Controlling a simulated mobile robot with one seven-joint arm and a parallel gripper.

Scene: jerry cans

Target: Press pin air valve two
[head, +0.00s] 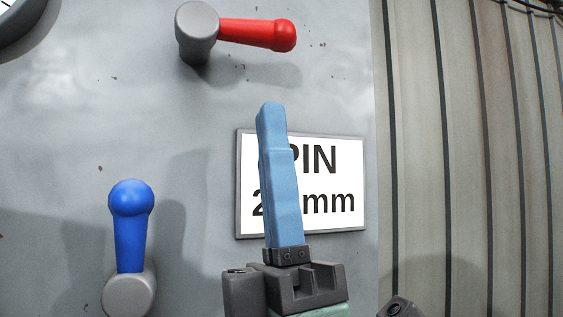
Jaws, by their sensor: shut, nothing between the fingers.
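My gripper (270,108) is shut, its blue fingers pressed together and pointing up, with nothing between them. It stands in front of a white sign (345,160) with a grey frame, reading "PIN" and a partly hidden number ending in "mm". A red lever (255,34) on a grey hub is above my fingertips, pointing right. A blue lever (130,235) on a grey hub is at the lower left, pointing up. No part is labelled as valve two. Whether my fingertips touch the panel cannot be told.
The levers and sign are on a grey, speckled panel (60,130). A round dial edge (20,22) shows at the top left. A ribbed wall (465,150) fills the right side, with dark cables at its top. The panel between the two levers is clear.

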